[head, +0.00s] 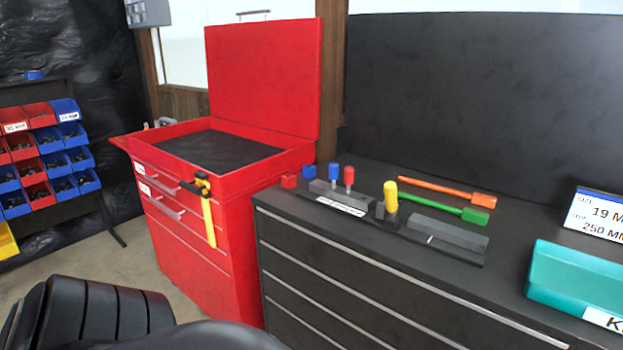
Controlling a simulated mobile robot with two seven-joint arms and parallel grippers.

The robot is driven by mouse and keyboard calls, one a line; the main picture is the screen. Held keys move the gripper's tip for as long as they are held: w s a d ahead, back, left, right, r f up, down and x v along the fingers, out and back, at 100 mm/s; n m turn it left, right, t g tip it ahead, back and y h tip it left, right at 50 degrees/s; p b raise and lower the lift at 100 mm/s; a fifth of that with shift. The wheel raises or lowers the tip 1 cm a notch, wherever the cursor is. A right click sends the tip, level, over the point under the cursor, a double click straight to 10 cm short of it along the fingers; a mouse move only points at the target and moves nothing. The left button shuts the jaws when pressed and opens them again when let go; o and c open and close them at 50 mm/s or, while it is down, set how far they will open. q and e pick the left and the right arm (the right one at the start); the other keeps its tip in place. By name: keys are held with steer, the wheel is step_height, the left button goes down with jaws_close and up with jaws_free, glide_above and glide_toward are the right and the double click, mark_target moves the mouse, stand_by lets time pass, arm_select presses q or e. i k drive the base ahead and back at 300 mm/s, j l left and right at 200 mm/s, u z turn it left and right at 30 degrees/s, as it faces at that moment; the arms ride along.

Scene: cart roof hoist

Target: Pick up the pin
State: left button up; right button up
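I cannot tell for sure which thing is the pin. A grey block (339,193) on the black cabinet top carries two upright pieces, one with a blue head (334,170) and one with a red head (349,176). To their right stands a yellow upright cylinder (391,196) by a small dark block. Neither of my grippers shows in the head view.
An orange bar (447,190) and a green bar (443,207) lie behind a dark grey block (447,231). A teal case (577,280) and a sign (597,212) are at right. The red tool cart (234,240) stands left, lid up, with a yellow-handled tool (208,221) hanging on it.

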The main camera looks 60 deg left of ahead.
mark_target(348, 171)
steer(key=u, duration=1.6)
steer(key=i+j, duration=0.15)
steer(key=j, duration=0.2)
steer(key=i+j, duration=0.1)
steer(key=j, duration=0.2)
steer(key=i+j, duration=0.15)
steer(key=j, duration=0.2)
steer(key=j+z, duration=0.1)
steer(key=z, duration=0.4)
steer(key=j+z, duration=0.15)
steer(key=z, duration=0.3)
